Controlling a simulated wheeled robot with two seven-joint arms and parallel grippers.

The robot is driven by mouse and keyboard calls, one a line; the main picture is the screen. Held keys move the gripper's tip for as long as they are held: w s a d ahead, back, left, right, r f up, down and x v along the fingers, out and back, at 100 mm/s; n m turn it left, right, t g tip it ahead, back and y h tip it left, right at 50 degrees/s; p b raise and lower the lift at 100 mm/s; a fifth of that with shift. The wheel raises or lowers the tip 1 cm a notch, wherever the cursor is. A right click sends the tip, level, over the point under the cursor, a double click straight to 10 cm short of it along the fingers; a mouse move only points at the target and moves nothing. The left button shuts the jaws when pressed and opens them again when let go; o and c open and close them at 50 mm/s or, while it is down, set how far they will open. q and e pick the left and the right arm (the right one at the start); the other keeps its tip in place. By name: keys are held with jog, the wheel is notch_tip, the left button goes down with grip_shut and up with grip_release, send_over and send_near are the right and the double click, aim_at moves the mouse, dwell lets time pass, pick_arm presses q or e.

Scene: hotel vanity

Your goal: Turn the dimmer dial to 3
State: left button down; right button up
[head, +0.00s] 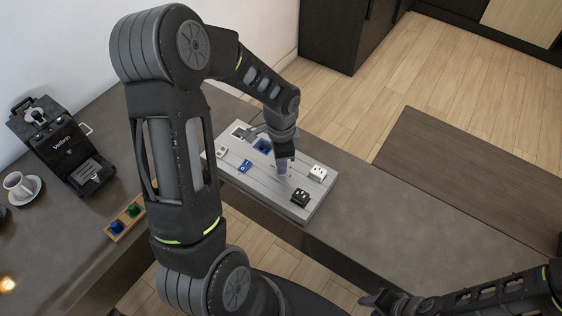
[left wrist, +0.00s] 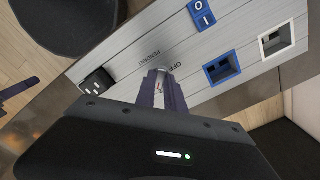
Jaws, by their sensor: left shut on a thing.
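The dimmer dial (left wrist: 159,76) is a small pale knob on the grey panel (head: 262,187), beside printed "OFF" lettering in the left wrist view. My left gripper (head: 284,167) points down at the panel. Its purple-grey fingers (left wrist: 161,92) are shut on the dial, one on each side. In the head view the fingers hide most of the dial. The scale numbers and the dial's setting cannot be read. My right gripper (head: 384,300) is at the bottom edge of the head view, away from the panel; its jaw opening is unclear.
The panel also bears a black socket (head: 300,196), a white socket (head: 318,173), a blue rocker switch (head: 244,167) and a blue socket (head: 262,146). The counter right of the panel is clear.

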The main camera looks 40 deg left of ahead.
pick_arm(q)
jog(key=m, duration=0.4)
jog(key=shift+r+m+p, duration=0.1)
jog(key=shift+m+p, duration=0.2)
jog(key=shift+p, duration=0.1)
jog(key=m+p, duration=0.1)
jog(key=m, duration=0.3)
jog(key=shift+m, duration=0.3)
jog(key=c, duration=1.4)
grip_release()
jog(key=shift+c, duration=0.2)
notch_tip(320, 180, up, 8)
jog(key=shift+f, duration=0.2)
